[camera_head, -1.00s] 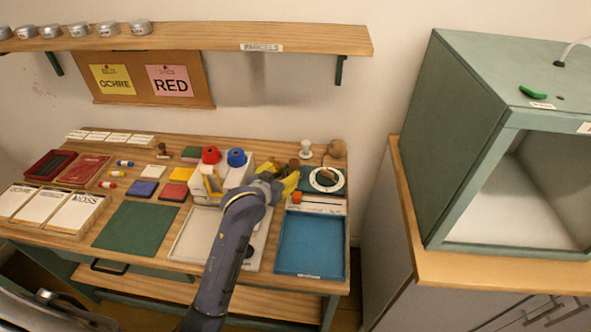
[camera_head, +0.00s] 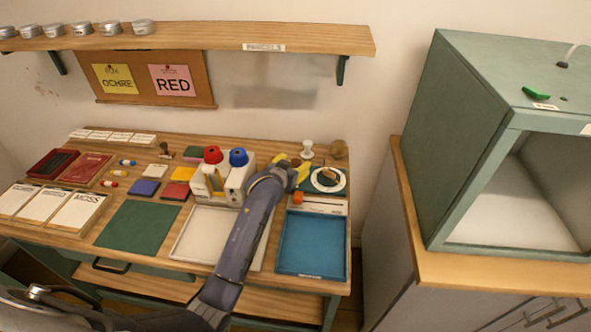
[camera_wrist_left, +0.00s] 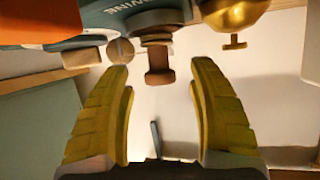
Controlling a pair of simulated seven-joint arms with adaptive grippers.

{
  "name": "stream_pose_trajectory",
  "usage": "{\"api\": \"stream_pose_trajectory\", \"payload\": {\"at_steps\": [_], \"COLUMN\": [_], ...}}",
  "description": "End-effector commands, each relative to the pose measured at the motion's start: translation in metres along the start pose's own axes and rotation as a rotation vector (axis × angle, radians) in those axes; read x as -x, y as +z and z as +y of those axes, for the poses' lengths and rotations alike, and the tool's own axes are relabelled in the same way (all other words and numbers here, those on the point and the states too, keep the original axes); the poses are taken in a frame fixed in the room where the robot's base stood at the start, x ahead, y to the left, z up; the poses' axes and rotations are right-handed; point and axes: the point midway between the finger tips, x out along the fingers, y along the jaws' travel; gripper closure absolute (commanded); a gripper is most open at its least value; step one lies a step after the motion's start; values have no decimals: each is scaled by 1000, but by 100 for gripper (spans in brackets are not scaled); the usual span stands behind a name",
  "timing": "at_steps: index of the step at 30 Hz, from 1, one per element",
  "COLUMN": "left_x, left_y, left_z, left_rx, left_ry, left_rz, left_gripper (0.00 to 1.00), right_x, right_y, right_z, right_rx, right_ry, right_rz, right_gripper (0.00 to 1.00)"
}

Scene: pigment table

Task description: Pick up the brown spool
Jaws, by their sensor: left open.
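My left gripper (camera_head: 291,165) is over the back right of the table, its yellow fingers spread. In the left wrist view my left gripper (camera_wrist_left: 165,110) is open and empty, a finger on each side. A brown spool-like piece (camera_wrist_left: 160,62) with flared ends appears between and just beyond the fingertips in that view. The fingers do not visibly touch it. In the head view the gripper hides most or all of the brown spool. My right gripper is not in view.
A white spool (camera_head: 307,149) and a tan ball (camera_head: 338,149) stand just behind the gripper. A white ring-shaped dish (camera_head: 343,187) is to its right. Red (camera_head: 213,154) and blue (camera_head: 238,157) round pieces sit to its left. A blue tray (camera_head: 311,245) lies in front.

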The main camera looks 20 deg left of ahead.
Motion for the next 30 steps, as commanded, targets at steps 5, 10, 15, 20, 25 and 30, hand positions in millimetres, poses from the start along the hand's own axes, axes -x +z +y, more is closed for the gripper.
{"api": "stream_pose_trajectory", "payload": {"at_steps": [5,10,15,20,25,30], "left_x": [-14,-18,-18,-17,-17,-17], "left_y": [0,0,0,0,0,0], "left_z": [0,0,0,0,0,0], "left_rx": [-1,-1,-1,-1,-1,-1], "left_ry": [-1,0,0,0,0,0], "left_rz": [0,0,0,0,0,0], "left_gripper": [40,40,40,56,76,96], "right_x": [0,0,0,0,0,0], "right_y": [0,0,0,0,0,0], "right_z": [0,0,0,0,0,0], "right_rx": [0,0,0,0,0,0], "right_ry": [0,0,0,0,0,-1], "right_rz": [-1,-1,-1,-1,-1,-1], "right_gripper": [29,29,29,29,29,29]}}
